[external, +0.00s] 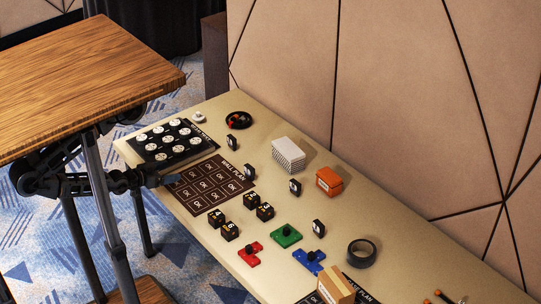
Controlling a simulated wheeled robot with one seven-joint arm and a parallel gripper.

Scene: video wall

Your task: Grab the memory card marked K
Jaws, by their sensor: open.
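No letter K can be read at this size, so I cannot tell which piece is the memory card marked K. Small upright black pieces with white faces stand apart on the table: one near the black board (232,143), one beside the brown plan sheet (249,171), one in the middle (295,187) and one farther right (319,228). A black board (146,151) at the table's left end carries several round white discs (175,122). My gripper (172,180) is open over the table's left edge, by the brown sheet's left corner. Its fingertips are small and dark, and nothing shows between them.
Several black numbered cubes (230,231), red (250,254), green (286,236) and blue (309,261) blocks, a grey box (288,154), an orange case (329,181), a tape roll (361,253) and a cardboard box (335,287) stand on the table. A panelled wall (410,110) borders its back.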

